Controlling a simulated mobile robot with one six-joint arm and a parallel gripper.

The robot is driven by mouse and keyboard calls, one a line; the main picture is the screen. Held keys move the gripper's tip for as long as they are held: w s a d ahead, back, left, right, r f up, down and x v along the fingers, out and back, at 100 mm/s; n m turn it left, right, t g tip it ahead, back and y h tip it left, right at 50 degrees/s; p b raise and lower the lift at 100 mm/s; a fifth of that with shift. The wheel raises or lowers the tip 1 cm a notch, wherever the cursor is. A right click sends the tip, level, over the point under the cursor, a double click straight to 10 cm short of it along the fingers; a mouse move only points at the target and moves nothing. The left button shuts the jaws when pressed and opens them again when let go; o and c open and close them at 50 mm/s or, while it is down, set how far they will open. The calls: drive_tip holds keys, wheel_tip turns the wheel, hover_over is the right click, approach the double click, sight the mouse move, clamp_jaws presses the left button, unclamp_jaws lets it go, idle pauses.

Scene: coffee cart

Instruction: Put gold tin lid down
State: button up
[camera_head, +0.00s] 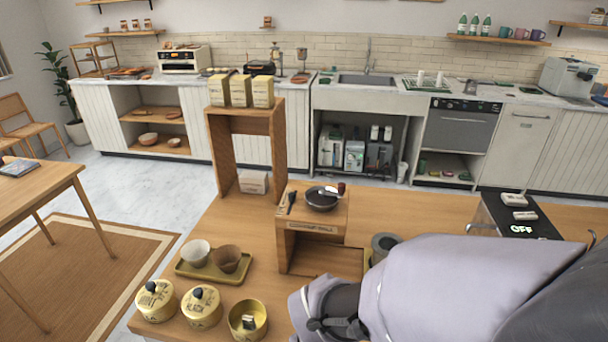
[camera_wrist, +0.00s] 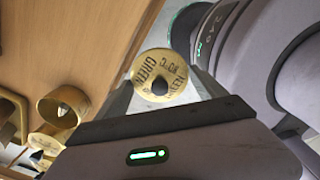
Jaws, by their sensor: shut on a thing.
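The head view does not show the lid; my arm covers the lower right there. An open gold tin (camera_head: 236,328) with a scoop-like thing inside stands at the counter's front edge. An open gold tin (camera_wrist: 52,112) also shows at the left of the wrist view, apart from the held lid.
Two lidded gold tins (camera_head: 201,316) (camera_head: 155,308) stand left of the open one. Behind them a tray (camera_head: 217,274) holds two cups. A wooden stand (camera_head: 309,228) carries a dark pan (camera_head: 322,198). Bare wood shows between the open tin and my arm.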

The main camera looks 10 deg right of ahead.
drive_tip(key=w+p, duration=0.1)
drive_tip(key=w+d+p, duration=0.1)
drive_tip(key=w+p, duration=0.2)
drive_tip(key=shift+w+d+r, duration=0.2)
drive_tip(key=shift+d+r, duration=0.1)
drive_tip(key=shift+r, duration=0.05)
drive_tip(key=w+d, duration=0.1)
drive_tip(key=w, duration=0.1)
drive_tip(key=w+d+f+b, duration=0.1)
drive_tip(key=w+d, duration=0.1)
drive_tip(key=w, duration=0.1)
drive_tip(key=w+d+f+b, duration=0.1)
drive_tip(key=w+d, duration=0.1)
drive_tip(key=w, duration=0.1)
drive_tip(key=shift+w, duration=0.2)
wheel_tip(320, 180, down, 4)
drive_tip(key=shift+r+b, duration=0.2)
drive_tip(key=shift+b, duration=0.95)
drive_tip(key=shift+r, duration=0.15)
drive_tip(key=shift+s, duration=0.1)
